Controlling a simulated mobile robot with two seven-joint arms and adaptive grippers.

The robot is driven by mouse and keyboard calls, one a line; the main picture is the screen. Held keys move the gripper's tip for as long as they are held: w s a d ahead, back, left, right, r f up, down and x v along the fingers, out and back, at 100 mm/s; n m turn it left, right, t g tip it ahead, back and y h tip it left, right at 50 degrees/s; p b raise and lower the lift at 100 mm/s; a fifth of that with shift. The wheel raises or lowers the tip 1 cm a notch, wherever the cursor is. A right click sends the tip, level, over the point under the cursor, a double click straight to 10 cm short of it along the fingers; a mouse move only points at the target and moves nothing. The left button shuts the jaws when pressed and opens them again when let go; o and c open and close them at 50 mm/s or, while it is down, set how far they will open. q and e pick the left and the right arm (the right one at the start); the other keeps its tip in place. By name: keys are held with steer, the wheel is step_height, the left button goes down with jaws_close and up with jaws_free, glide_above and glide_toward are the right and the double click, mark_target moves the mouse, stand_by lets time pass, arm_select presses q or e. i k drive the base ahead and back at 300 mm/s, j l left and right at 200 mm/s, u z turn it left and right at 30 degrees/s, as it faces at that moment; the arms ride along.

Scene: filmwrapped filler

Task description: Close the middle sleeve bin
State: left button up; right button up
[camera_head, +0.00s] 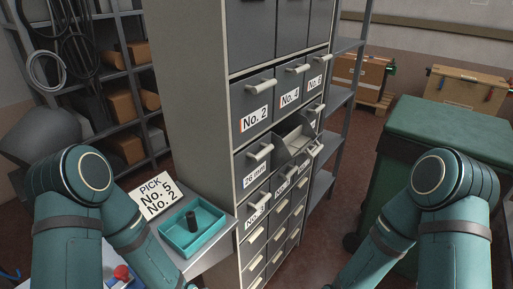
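A grey bin (290,147) in the middle column of the drawer cabinet (196,90) is pulled out, with part of its inside showing. It is in the row just below the bins labelled No. 2 and No. 4. To its left a bin front labelled 26 mm (256,176) is flush with the cabinet. The pulled-out bin's own label cannot be read. Both my teal arms come up from the bottom, one at each side of the cabinet. Their grippers are outside the picture, so their state is hidden.
A teal tray (174,238) holding a dark cylinder (192,220) stands left of the cabinet, by a card (157,196) reading PICK No. 5 No. 2. A large green container (440,130) stands at right. Brown floor shows between it and the cabinet.

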mark_target(287, 144)
steer(key=l+u, duration=0.3)
steer(key=l, duration=0.15)
steer(key=i+l+u, duration=0.1)
steer(key=l+u, duration=0.25)
steer(key=k+l+u, duration=0.15)
steer(key=l, duration=1.35)
steer(key=i, duration=0.05)
